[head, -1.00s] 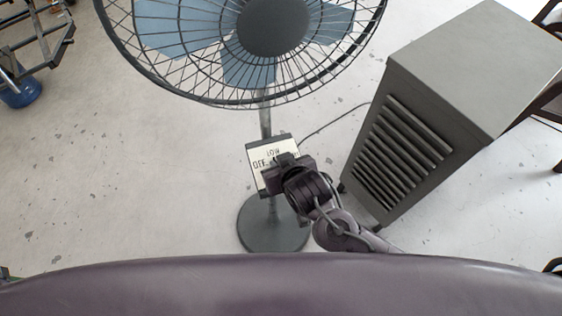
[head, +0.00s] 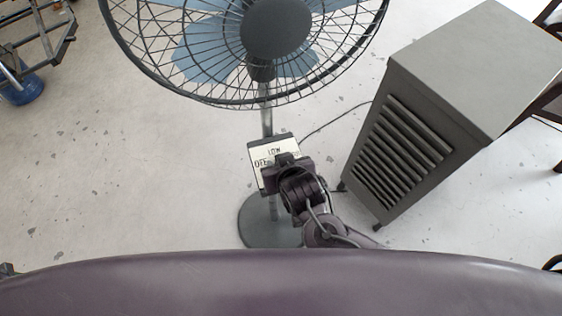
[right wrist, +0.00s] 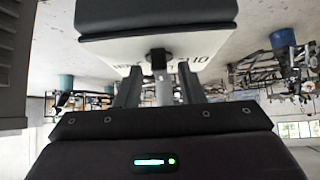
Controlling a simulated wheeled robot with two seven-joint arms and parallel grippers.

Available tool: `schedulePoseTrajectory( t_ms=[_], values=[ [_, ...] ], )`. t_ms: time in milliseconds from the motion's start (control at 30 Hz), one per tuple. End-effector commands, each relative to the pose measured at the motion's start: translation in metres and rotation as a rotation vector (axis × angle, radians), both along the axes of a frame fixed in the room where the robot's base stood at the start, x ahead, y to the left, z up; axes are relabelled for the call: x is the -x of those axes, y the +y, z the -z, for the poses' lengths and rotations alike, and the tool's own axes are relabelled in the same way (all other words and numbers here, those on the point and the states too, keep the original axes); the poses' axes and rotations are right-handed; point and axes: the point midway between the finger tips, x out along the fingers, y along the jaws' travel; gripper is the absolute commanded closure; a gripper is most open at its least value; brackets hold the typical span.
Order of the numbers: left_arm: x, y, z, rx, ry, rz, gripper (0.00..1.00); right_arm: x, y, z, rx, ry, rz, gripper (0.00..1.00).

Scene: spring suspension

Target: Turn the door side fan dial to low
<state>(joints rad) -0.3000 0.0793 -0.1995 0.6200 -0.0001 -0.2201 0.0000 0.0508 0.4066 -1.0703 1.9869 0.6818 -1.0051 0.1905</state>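The fan (head: 277,28) stands on a grey pole with a round dark base (head: 262,222). Its white control panel (head: 262,150) is on the pole, with LOW and part of OFF readable. My right gripper (head: 287,160) is at the panel's lower right and hides the dial in the head view. In the right wrist view, the panel (right wrist: 187,58) is upside down, with a small black dial (right wrist: 157,60) on it. My right gripper (right wrist: 160,84) has its two fingers apart, one on each side below the dial; contact is unclear. My left gripper is not in view.
A grey louvred cabinet (head: 465,70) stands right of the fan. A cable (head: 335,122) runs on the floor between them. A metal frame and blue bucket (head: 22,90) are at the far left. The floor left of the fan is clear.

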Motion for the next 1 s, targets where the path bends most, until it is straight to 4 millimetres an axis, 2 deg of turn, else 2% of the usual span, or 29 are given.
schedulePoseTrajectory(
  t_ms=[333, 700, 1000],
  values=[
    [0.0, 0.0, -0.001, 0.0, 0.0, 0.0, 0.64, 0.003, -0.001, -0.004, 0.0, -0.001, -0.002, 0.65],
    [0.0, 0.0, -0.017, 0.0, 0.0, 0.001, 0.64, 0.041, -0.011, -0.046, -0.002, 0.002, -0.002, 0.65],
    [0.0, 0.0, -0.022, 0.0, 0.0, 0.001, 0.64, 0.053, -0.015, -0.055, 0.0, 0.0, 0.0, 0.65]
  ],
)
